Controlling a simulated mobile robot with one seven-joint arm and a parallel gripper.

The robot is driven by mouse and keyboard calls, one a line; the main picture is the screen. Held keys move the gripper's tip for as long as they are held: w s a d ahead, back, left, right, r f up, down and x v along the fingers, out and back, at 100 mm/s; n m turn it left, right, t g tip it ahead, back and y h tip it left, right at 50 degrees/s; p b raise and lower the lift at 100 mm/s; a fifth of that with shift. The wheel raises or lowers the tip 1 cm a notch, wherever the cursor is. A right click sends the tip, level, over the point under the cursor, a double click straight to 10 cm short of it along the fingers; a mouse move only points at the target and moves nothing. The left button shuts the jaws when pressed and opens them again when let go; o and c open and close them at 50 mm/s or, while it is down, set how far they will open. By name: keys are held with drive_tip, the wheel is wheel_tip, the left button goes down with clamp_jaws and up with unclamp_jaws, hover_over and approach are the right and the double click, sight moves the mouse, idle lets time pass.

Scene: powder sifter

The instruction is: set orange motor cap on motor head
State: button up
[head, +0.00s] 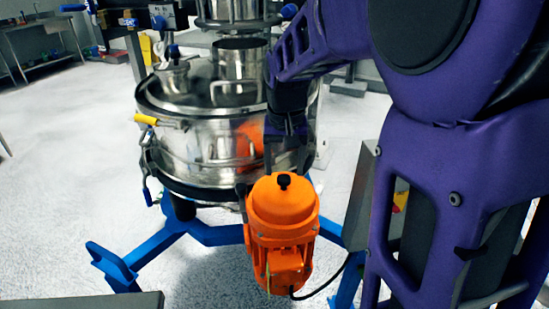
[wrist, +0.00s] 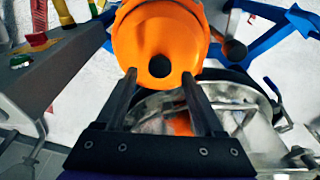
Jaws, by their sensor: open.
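The orange motor cap (head: 283,203), a rounded cap with a black knob on top, appears upright over the orange motor head (head: 280,262) in the head view. I cannot tell whether it is fully seated.
The steel sifter drum (head: 200,145) stands close behind the motor. A blue frame (head: 165,250) spreads around it on the speckled floor. A grey post (head: 362,195) is right of the motor, and a black cable (head: 325,280) runs from it. Open floor lies left.

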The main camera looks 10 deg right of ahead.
sight(284, 195)
wheel_tip(284, 195, up, 11)
drive_tip(key=s+p, duration=0.1)
drive_tip(key=shift+s+a+f+p, duration=0.2)
drive_tip(key=shift+s+p, duration=0.1)
drive_tip(key=shift+p, duration=0.1)
